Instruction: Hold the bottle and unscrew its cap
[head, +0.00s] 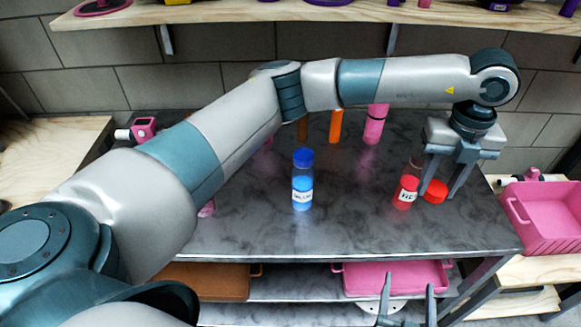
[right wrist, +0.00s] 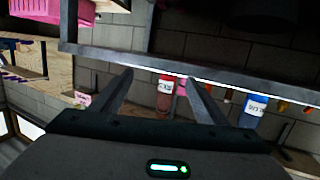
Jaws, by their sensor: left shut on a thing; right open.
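The red bottle (head: 404,193) stands upright on the grey table, with red liquid low down, a white label and a clear upper part. My right gripper (head: 408,284) is open and empty, low in front of the table. The right wrist view looks inverted and shows the red bottle (right wrist: 165,88) beyond its open fingers (right wrist: 160,82).
A blue bottle (head: 302,190) with a blue cap stands left of the red one. Orange (head: 336,127) and pink (head: 375,125) items stand at the back. A pink crate (head: 545,245) is at the right. A pink tray (head: 395,277) lies on the shelf below. The table's front middle is clear.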

